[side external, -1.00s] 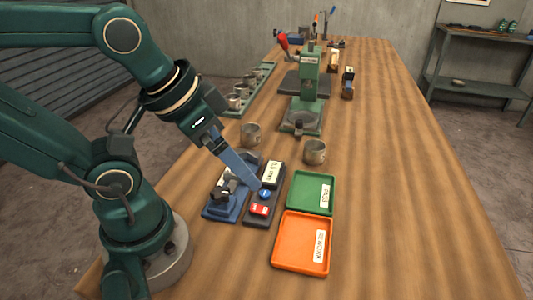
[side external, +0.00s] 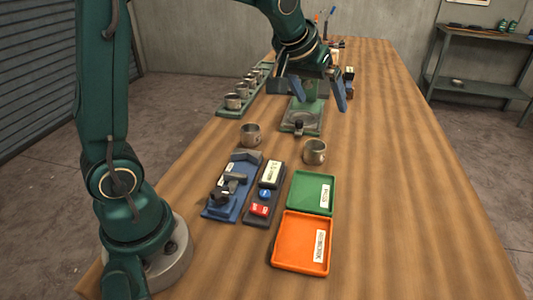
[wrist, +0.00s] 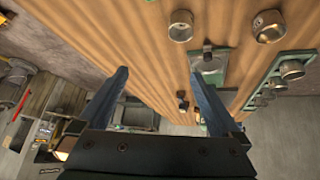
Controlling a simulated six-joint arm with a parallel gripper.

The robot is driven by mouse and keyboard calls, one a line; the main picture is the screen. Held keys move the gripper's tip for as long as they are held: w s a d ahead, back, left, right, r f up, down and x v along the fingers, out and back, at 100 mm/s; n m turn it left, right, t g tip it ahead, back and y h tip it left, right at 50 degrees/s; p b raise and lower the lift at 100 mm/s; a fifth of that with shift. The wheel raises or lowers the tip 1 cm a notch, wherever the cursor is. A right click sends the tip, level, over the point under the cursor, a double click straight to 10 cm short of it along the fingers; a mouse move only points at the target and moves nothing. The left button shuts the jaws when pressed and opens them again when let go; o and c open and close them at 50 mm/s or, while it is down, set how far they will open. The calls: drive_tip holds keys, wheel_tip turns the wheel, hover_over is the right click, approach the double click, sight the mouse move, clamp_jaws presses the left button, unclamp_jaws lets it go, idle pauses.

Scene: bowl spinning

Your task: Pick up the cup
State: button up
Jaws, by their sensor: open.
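Two metal cups stand apart on the wooden table. The left cup (side external: 251,135) and the right cup (side external: 315,152) are both uncovered in the side view. In the wrist view the right cup (wrist: 180,27) and the left cup (wrist: 268,26) show near the top edge. Several more cups (side external: 235,101) stand in a green rack at the back left. My gripper (side external: 319,97) is open and empty, above the green press and behind the two cups. Its two blue fingers are spread wide in the wrist view (wrist: 158,74).
The green press (side external: 302,118) is partly hidden by my gripper. A blue fixture (side external: 225,205) and a dark button box (side external: 258,217) lie in front of the cups. A green tray (side external: 305,205) and an orange tray (side external: 290,258) lie nearer. The table's right side is clear.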

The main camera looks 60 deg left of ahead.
drive_tip(key=g, duration=0.1)
approach(315, 146)
drive_tip(key=shift+w+d+r+n, duration=0.2)
drive_tip(key=shift+w+d+r, duration=0.2)
drive_tip(key=shift+d+r, duration=0.2)
drive_tip(key=shift+w+d+r+n, duration=0.2)
drive_tip(key=shift+w+d+r, duration=0.2)
drive_tip(key=shift+d+r, duration=0.25)
drive_tip(key=shift+g, duration=0.8)
drive_tip(key=f, duration=0.2)
drive_tip(key=a+f, duration=0.1)
drive_tip(key=f, duration=0.2)
drive_tip(key=shift+s+a+f, duration=0.1)
drive_tip(key=shift+s+f, duration=0.05)
drive_tip(key=shift+s, duration=0.05)
drive_tip(key=shift+x, duration=2.25)
drive_tip(key=c, duration=1.4)
